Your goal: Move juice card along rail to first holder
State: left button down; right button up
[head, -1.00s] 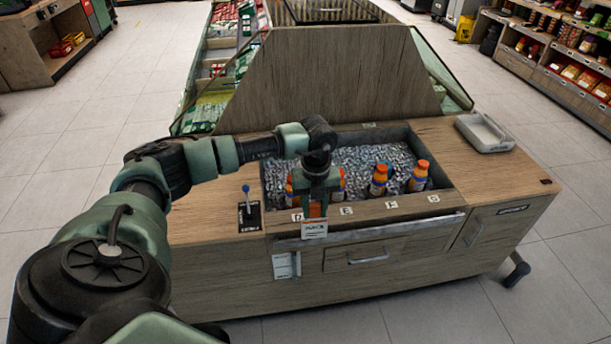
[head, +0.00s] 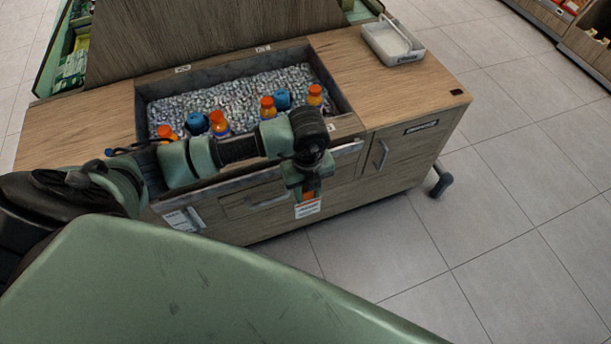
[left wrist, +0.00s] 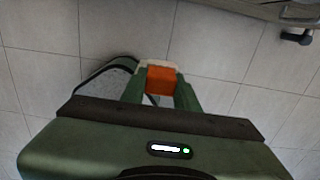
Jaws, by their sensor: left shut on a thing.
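The juice card (head: 308,207), white with an orange upper part, hangs upright below my left gripper (head: 308,190), which is shut on it. In the left wrist view the card's orange part (left wrist: 161,80) sits between the two green fingers, with floor tiles behind it. The metal rail (head: 345,149) runs along the counter's front top edge; my left arm covers much of it. The card appears in front of the counter, towards the rail's right part. I cannot tell whether it touches the rail. My right gripper is not in view.
The wooden counter (head: 420,88) has an ice bin (head: 235,92) with several orange-capped bottles. A grey tray (head: 393,43) sits at its back right. White labels (head: 180,219) and a drawer handle (head: 267,202) are on its front. The floor (head: 500,240) at right is clear.

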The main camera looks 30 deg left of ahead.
pick_arm(q)
jog(key=shift+w+a, duration=0.35)
jog(key=shift+a, duration=0.25)
jog(key=shift+w+a+b, duration=1.05)
jog(key=shift+w+a, duration=0.5)
jog(key=shift+a, duration=0.2)
jog(key=shift+w+a+b, duration=1.1)
jog(key=shift+w+a, duration=0.45)
jog(key=shift+a, duration=0.25)
jog(key=shift+w+a+b, duration=1.05)
jog(key=shift+w+a, duration=0.5)
jog(key=shift+a, duration=0.2)
jog(key=shift+f+b, duration=1.75)
jog(key=shift+f, duration=0.95)
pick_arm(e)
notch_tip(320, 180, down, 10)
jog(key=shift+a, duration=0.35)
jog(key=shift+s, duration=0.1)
pick_arm(q)
jog(key=c, duration=1)
grip_release()
jog(key=shift+o, duration=0.2)
